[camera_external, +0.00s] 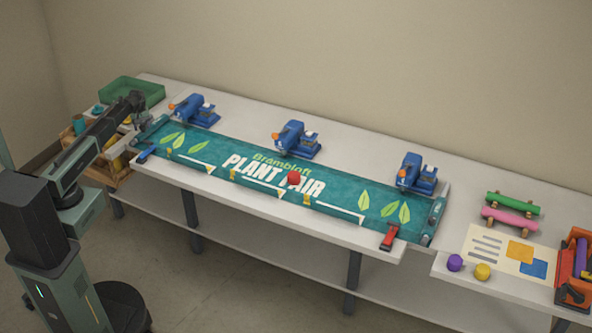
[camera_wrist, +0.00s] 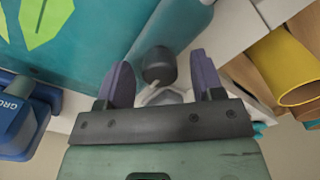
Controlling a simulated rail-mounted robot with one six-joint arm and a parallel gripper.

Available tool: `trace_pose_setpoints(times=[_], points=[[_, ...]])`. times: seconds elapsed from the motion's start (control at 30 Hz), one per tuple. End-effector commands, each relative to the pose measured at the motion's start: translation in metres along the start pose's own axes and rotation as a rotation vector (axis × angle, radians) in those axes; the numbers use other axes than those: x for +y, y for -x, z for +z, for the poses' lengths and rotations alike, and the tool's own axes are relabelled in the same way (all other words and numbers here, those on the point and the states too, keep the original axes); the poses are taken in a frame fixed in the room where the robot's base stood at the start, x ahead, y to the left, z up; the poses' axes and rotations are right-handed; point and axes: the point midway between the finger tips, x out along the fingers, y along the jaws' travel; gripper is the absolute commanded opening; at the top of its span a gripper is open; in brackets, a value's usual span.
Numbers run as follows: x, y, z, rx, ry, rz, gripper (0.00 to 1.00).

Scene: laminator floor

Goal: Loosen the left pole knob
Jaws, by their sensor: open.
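The left pole knob (camera_wrist: 158,66) is a dark round knob beside the end of the teal banner (camera_wrist: 100,45) in the wrist view. A pale pointer and grey metal show just below it. My gripper (camera_wrist: 163,76) is open, with one purple-grey finger on each side of the knob and gaps between. I cannot tell the fingers' height against the knob. In the external view my gripper (camera_external: 132,124) is over the banner's left end, beside the left pole (camera_external: 151,131); the knob is not clear there.
A blue clamp (camera_external: 148,152) and a red clamp (camera_external: 390,236) hold the banner's front edge. Blue machines (camera_external: 295,139) stand along its back. In the wrist view a yellow tube (camera_wrist: 290,67) lies right of my gripper and a blue labelled object (camera_wrist: 20,118) lies left.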

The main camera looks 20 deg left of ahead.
Motion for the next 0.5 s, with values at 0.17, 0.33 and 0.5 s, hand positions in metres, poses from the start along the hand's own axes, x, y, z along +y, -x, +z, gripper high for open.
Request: trace_pose_setpoints(times=[0.17, 0.33, 0.5], points=[[0.000, 0.025, 0.000, 0.000, 0.000, 0.000, 0.61], [0.000, 0.069, 0.000, 0.000, 0.000, 0.000, 0.61], [0.000, 0.105, 0.000, 0.000, 0.000, 0.000, 0.61]])
